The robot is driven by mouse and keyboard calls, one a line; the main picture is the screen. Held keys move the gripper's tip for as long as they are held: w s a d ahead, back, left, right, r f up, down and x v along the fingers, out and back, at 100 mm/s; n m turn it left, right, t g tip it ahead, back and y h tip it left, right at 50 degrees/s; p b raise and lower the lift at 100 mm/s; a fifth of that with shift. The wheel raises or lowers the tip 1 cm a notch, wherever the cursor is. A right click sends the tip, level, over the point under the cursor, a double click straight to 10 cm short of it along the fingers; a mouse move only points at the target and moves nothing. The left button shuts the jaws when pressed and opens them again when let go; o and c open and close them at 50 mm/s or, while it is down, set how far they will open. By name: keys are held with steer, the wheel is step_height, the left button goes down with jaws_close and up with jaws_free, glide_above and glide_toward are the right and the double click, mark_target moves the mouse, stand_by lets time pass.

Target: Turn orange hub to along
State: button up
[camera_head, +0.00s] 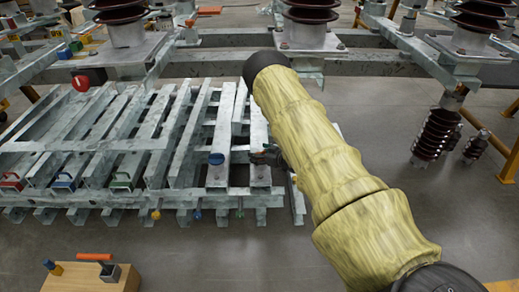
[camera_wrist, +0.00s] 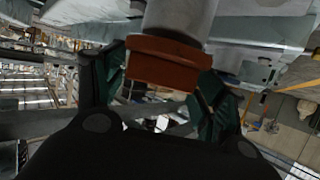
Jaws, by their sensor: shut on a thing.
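The orange hub (camera_wrist: 165,64) is a thick orange-brown collar at the end of a pale grey cylinder (camera_wrist: 182,18), seen close up in the wrist view. My gripper (camera_wrist: 161,76) has one dark green finger on each side of the hub and is shut on it. In the head view my gripper (camera_head: 268,155) is at the right part of the galvanised steel frame (camera_head: 150,145), just right of a blue round knob (camera_head: 216,158). The hub cannot be made out there, and no mark of its turn angle is clear.
A red knob (camera_head: 81,83) sits at the frame's upper left. Red (camera_head: 11,182), blue (camera_head: 64,183) and green (camera_head: 121,180) handles line its left front. A wooden box (camera_head: 78,278) stands at front left. Dark insulators (camera_head: 436,135) stand right; floor between is clear.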

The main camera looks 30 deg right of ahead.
steer(key=n+g+y+p, duration=0.1)
steer(key=n+g+y, duration=0.1)
steer(key=n+y, duration=0.2)
steer(key=shift+d+n+y+p, duration=0.1)
steer(key=shift+n+y+p, duration=0.25)
steer(key=shift+y, duration=0.15)
steer(key=n+g+y, duration=0.2)
steer(key=n, duration=0.1)
steer(key=shift+y, duration=0.3)
steer(key=shift+n+g+y+b, duration=0.45)
steer(key=shift+n+g, duration=0.3)
steer(key=shift+g, duration=0.35)
steer(key=shift+w+r+y, duration=0.1)
steer(key=shift+y, duration=0.15)
steer(key=o, duration=0.8)
steer(key=v, duration=1.2)
